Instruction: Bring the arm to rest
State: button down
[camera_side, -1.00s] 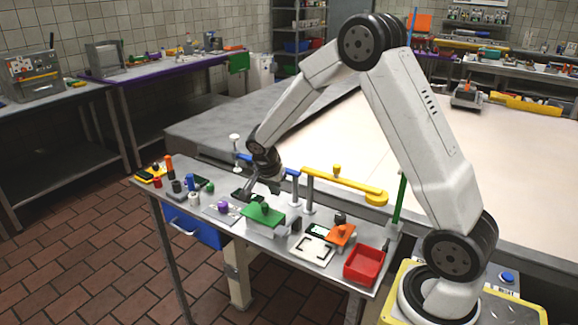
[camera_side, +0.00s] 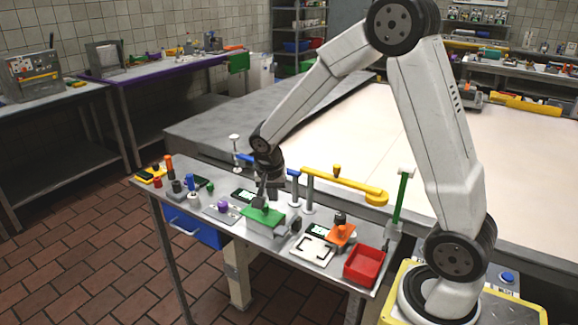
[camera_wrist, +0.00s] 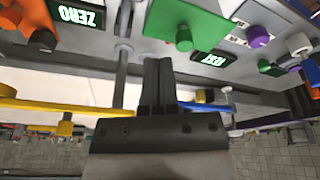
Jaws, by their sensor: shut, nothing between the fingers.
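My gripper (camera_side: 262,200) hangs pointing down over the small steel table, in front of or just above the green block (camera_side: 268,222) in the side view. I cannot tell whether it touches the block. In the wrist view my gripper (camera_wrist: 158,64) has its two dark fingers together with nothing between them. The green block (camera_wrist: 205,22) with its round knob lies just beyond the fingertips, to the right. My arm is bent, with its elbow high at the top of the side view.
A yellow bar (camera_side: 345,184) and a blue bar (camera_side: 293,172) stand on posts behind my gripper. A red bin (camera_side: 364,266), an orange block (camera_side: 341,235) and a white plate (camera_side: 313,250) are to the right. Small knobs and a purple piece (camera_side: 223,206) crowd the left.

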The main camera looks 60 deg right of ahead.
jog(key=s+a+n+t+y, duration=0.1)
jog(key=s+a+n+y, duration=0.1)
jog(key=s+a+n, duration=0.8)
jog(key=shift+s+f+n+y, duration=0.25)
jog(key=shift+s+n+y, duration=0.15)
jog(key=shift+s+n, duration=0.9)
jog(key=shift+w, duration=0.15)
